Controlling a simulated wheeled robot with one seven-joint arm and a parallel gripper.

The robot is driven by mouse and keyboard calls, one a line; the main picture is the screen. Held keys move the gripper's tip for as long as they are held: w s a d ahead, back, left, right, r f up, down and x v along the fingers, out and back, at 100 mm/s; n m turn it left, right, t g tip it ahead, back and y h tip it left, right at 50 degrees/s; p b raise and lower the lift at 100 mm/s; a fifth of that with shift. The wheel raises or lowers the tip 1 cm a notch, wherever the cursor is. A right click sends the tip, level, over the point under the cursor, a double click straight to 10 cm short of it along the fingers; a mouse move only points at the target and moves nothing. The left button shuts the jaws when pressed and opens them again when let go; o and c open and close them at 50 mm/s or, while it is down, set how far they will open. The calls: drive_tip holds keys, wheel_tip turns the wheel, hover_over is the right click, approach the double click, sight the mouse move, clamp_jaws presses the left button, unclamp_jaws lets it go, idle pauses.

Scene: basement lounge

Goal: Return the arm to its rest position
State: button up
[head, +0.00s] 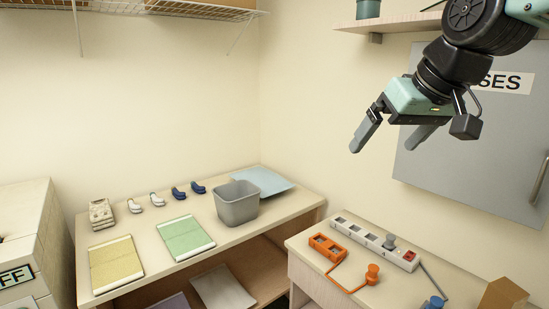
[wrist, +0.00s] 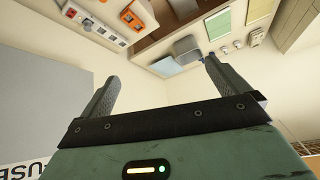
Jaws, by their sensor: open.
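My gripper (head: 392,132) is in the upper right of the head view, raised high in front of the grey panel (head: 470,140) on the wall. Its two grey fingers are apart with nothing between them. In the wrist view my gripper (wrist: 155,85) also shows its two fingers spread and empty. The wrist view looks across the room with the tables at the top of the picture. My arm enters from the upper right corner of the head view.
A long table (head: 158,260) holds a grey bin (head: 237,204), a green mat (head: 186,238), a yellow mat (head: 116,264) and small items. A right table (head: 316,279) holds a power strip (head: 362,238) and an orange block (head: 328,247). A shelf (head: 385,22) is near my arm.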

drive_tip(key=s+a+f+n+g+h+b, duration=0.1)
drive_tip(key=s+a+f+n+g, duration=0.1)
drive_tip(key=s+f, duration=1)
drive_tip(key=s+a+f+n+g+h+b, duration=0.1)
drive_tip(key=s+a+f+n+g+b, duration=0.1)
drive_tip(key=s+f, duration=0.9)
drive_tip(key=shift+s+a+f+g, duration=0.45)
drive_tip(key=shift+f+g, duration=0.5)
drive_tip(key=shift+g, duration=0.25)
drive_tip(key=shift+w, duration=0.1)
